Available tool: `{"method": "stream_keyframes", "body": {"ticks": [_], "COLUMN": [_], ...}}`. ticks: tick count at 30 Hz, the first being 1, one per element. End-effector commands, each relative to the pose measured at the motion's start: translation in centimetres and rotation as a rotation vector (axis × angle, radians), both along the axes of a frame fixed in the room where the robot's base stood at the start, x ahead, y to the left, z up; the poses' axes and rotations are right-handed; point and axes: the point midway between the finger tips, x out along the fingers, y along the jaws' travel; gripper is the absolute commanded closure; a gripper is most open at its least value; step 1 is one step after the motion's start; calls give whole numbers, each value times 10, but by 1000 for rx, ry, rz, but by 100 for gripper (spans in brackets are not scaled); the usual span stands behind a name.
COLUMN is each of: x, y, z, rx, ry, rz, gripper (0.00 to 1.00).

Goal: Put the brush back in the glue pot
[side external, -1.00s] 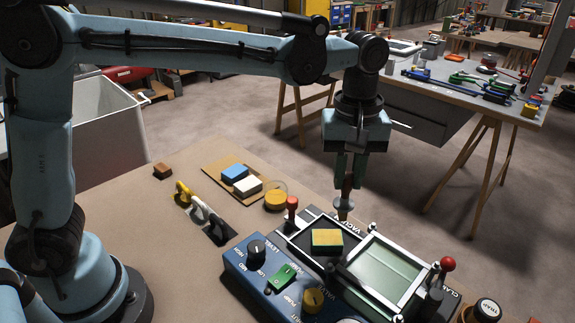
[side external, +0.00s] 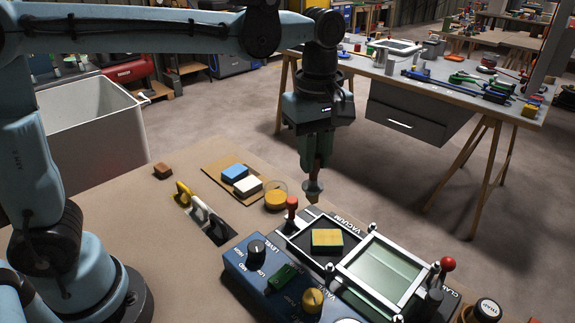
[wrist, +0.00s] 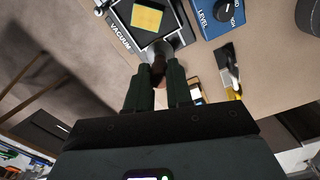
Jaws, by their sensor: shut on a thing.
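My gripper (side external: 316,160) is shut on the brush (side external: 313,187), which hangs roughly upright, its metal collar and bristles down. In the wrist view the brush (wrist: 158,70) shows between my two fingers (wrist: 160,92). The bristle tip is above the back left corner of the vacuum unit; I cannot tell how high. A round, clear-walled pot with amber contents, seemingly the glue pot (side external: 276,195), stands on the bench to the left of the brush. The brush is apart from it. In the wrist view I cannot make out the pot.
Blue (side external: 234,173) and white (side external: 248,186) blocks lie on a board left of the pot. Yellow- and white-handled tools lie nearer.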

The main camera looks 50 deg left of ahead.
Motion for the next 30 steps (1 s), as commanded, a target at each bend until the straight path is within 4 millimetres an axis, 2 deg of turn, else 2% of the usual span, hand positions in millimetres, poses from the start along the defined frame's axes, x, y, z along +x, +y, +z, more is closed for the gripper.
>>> {"method": "stream_keyframes", "body": {"ticks": [4,10,24,30], "x": [-16,-21,22,31], "y": [22,38,117,134], "z": [7,7,-46,-58], "rx": [0,0,0,0], "ry": [0,0,0,0], "rz": [205,332,337,332], "gripper": [100,100,100,100]}}
